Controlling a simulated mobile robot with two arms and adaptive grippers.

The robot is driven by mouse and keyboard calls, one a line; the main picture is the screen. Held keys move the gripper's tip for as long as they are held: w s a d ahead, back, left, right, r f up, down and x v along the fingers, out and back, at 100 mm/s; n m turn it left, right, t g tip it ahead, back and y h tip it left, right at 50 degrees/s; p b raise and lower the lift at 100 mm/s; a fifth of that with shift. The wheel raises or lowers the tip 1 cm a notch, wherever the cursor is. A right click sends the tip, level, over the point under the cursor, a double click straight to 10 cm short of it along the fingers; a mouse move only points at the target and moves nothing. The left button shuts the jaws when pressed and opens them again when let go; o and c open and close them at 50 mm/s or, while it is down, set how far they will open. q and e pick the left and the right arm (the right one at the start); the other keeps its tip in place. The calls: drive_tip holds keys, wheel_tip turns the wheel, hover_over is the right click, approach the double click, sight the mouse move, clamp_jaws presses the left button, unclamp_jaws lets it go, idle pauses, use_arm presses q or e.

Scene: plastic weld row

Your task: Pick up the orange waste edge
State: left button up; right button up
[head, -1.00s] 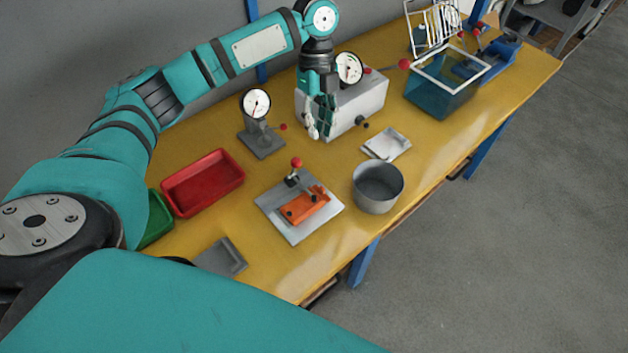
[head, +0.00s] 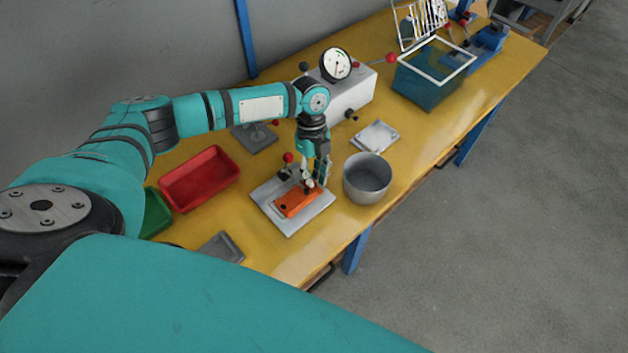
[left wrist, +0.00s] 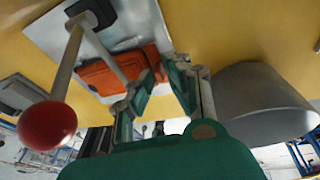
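An orange piece (head: 291,206) lies in a grey clamp fixture (head: 276,221) with a red-knobbed lever (head: 287,158). I cannot tell a separate waste edge from the rest of the orange piece. My left gripper (head: 316,184) points down over the right end of the orange piece and hides part of it. The orange piece (left wrist: 103,75) lies just beyond the left finger there. Whether that finger touches it, I cannot tell. My right gripper is not in view.
A grey pot (head: 367,181) stands close to the right of the fixture. The lever's red ball (left wrist: 47,125) is near my fingers.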

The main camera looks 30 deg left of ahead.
use_arm(q)
drive_tip(key=shift+s+d+f, duration=0.1)
drive_tip(key=shift+s+f, duration=0.1)
drive_tip(key=shift+f, duration=0.1)
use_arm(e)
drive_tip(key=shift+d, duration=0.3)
use_arm(q)
drive_tip(key=shift+c, duration=0.4)
clamp_jaws()
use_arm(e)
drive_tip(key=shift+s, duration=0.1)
use_arm(q)
drive_tip(key=shift+r, duration=0.1)
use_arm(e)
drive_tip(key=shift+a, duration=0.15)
